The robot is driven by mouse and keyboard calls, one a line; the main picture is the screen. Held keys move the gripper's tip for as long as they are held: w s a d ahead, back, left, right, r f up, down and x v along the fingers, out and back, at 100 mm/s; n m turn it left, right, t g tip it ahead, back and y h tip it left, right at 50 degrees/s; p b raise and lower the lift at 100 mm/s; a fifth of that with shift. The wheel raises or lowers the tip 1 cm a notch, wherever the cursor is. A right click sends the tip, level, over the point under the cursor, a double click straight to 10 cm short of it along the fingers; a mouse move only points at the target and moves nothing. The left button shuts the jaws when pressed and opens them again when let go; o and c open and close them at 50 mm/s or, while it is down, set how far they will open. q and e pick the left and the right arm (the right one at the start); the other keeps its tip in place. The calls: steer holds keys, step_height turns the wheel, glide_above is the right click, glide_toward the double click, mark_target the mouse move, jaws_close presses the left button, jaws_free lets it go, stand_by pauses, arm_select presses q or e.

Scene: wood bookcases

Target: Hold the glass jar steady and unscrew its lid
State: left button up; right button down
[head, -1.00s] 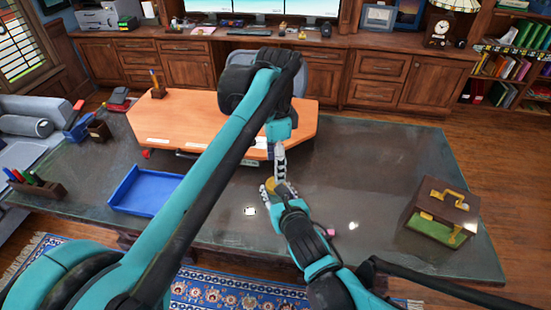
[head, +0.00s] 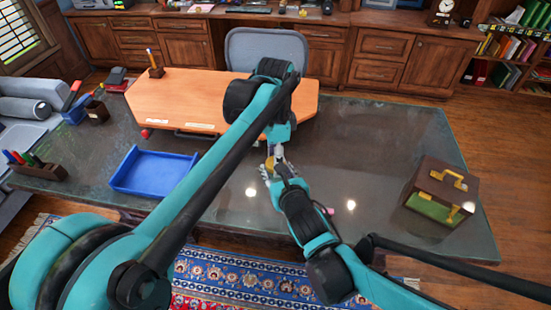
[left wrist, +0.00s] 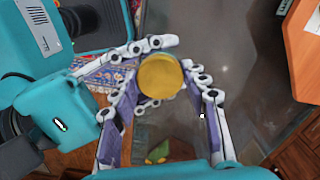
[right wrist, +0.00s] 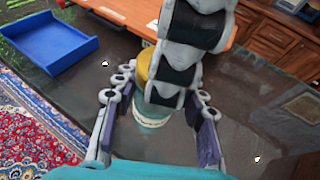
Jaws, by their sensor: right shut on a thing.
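The glass jar (right wrist: 152,115) shows in the right wrist view with a pale label band and a gold lid (right wrist: 143,66). My right gripper (right wrist: 155,105) is shut on the jar's body and holds it upright or nearly so above the desk. My left gripper (left wrist: 160,85) is above the jar, its fingers apart on either side of the gold lid (left wrist: 160,76); I see no clear contact. In the head view the lid (head: 270,162) shows small between my left gripper (head: 276,150) and right gripper (head: 279,172). The left fingers hide part of the jar in the right wrist view.
The dark glossy desk (head: 380,150) has free room right of the grippers. A blue tray (head: 153,172) lies to the left, a brown box with gold handles (head: 441,190) to the right. A wooden board (head: 190,100) and grey chair (head: 268,50) are behind.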

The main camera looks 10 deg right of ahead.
arm_select(q)
steer(key=shift+n, duration=1.6)
steer(key=o, duration=1.3)
steer(key=shift+c, duration=0.2)
steer(key=shift+r, duration=2.3)
steer(key=shift+c, duration=0.3)
step_height(320, 180, up, 3)
steer(key=m, duration=0.3)
step_height(320, 180, down, 8)
steer(key=shift+r, duration=0.15)
